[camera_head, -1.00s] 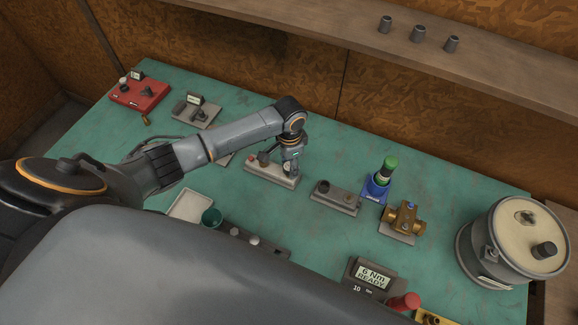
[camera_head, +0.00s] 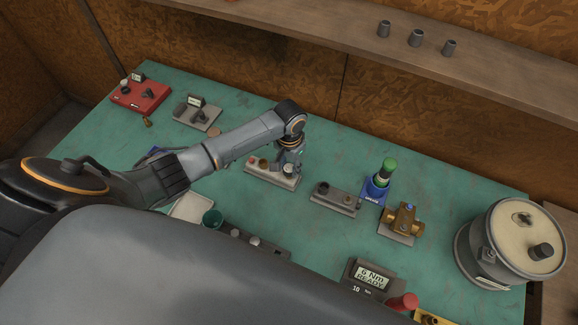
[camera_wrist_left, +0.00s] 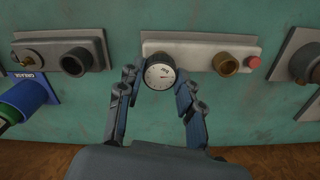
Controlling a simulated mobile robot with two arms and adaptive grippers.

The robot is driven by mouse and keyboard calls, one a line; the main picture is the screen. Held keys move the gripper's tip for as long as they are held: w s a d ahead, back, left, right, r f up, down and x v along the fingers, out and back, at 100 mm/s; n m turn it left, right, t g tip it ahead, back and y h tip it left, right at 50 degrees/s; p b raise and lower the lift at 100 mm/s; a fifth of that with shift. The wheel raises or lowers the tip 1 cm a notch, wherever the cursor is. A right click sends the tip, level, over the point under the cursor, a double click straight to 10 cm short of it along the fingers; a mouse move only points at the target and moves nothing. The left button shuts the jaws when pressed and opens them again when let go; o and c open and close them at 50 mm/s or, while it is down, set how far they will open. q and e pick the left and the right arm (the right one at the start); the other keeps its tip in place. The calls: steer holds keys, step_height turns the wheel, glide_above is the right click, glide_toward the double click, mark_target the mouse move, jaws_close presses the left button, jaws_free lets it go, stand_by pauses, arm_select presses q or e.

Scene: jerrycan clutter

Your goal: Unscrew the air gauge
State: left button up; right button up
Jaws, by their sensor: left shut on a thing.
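The air gauge (camera_wrist_left: 160,72) is a round white dial with a dark rim and a needle. It stands at one end of a pale grey block (camera_wrist_left: 206,46), which also carries a brass-coloured fitting (camera_wrist_left: 226,65) and a red button (camera_wrist_left: 253,62). My left gripper (camera_wrist_left: 158,82) has one finger on each side of the gauge and is shut on it. In the head view, my left gripper (camera_head: 289,163) points down over the right end of the block, and the gauge is partly hidden by the fingers. I do not see my right gripper.
Right of the block are a grey plate with fittings (camera_head: 335,200), a blue holder with a green-capped bottle (camera_head: 377,183), a brass valve (camera_head: 404,217) and a large grey pot (camera_head: 520,243). A red box (camera_head: 141,96) is far left. A shelf (camera_head: 470,70) runs behind.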

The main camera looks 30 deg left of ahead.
arm_select(q)
steer(key=n, duration=0.4)
steer(key=shift+n, duration=0.6)
steer(key=n, duration=0.5)
steer(key=n, duration=0.4)
steer(key=shift+n, duration=0.3)
steer(key=shift+r, duration=0.1)
